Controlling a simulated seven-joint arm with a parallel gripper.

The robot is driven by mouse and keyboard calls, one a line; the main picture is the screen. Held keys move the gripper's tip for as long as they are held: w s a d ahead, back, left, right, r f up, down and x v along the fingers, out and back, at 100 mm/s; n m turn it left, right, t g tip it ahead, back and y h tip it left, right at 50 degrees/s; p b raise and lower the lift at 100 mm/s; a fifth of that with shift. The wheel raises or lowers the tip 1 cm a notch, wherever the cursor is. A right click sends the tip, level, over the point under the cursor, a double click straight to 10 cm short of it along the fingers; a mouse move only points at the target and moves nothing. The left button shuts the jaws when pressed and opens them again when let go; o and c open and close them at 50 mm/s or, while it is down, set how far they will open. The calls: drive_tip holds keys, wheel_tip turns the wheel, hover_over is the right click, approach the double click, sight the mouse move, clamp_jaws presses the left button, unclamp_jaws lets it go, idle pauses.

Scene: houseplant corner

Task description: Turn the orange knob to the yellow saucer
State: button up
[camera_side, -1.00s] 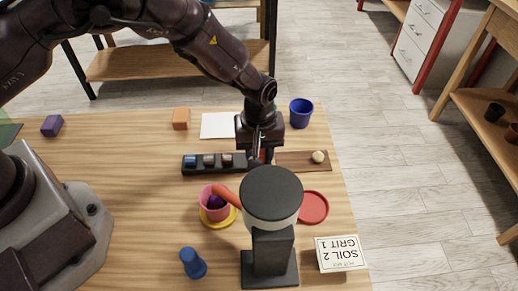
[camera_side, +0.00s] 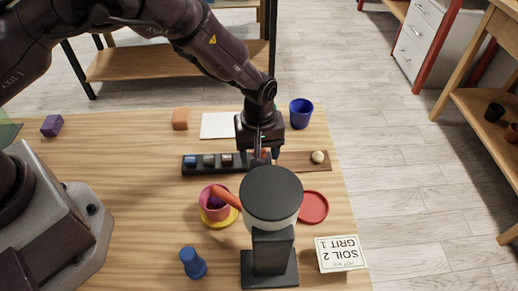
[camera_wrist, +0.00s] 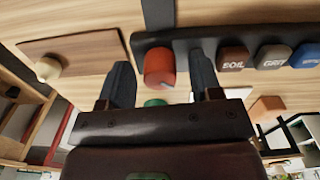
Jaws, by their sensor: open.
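The orange knob (camera_wrist: 159,68) sits at the end of a black bar (camera_wrist: 190,38); a pale mark shows on its lower edge. In the side view it is mostly hidden behind my gripper. My gripper (camera_side: 266,152) is open, pointing down at the knob. In the wrist view its two dark fingers stand to the left and right of the knob, with gaps showing on both sides. The yellow saucer (camera_side: 222,226) lies nearer the side camera, under a pink pot (camera_side: 212,208).
The bar also carries blue, grey and brown blocks. A board with a pale ball knob (camera_side: 318,157) lies beside it. A black stand with a round top (camera_side: 271,190), red saucer (camera_side: 313,208), blue cup (camera_side: 301,113) and soil/grit card (camera_side: 340,254) are near.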

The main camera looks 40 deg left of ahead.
wheel_tip(320, 180, up, 13)
idle(0.4)
drive_tip(key=s+a+r+m+t, duration=0.2)
drive_tip(key=s+a+r+m, duration=0.3)
drive_tip(key=s+a+r, duration=0.3)
drive_tip(key=s+a+r+m+t, duration=0.3)
drive_tip(key=s+a+r+m, duration=0.2)
drive_tip(key=s+a+r, duration=0.4)
drive_tip(key=s+r, duration=0.3)
drive_tip(key=s, duration=0.2)
drive_tip(key=shift+t, duration=0.3)
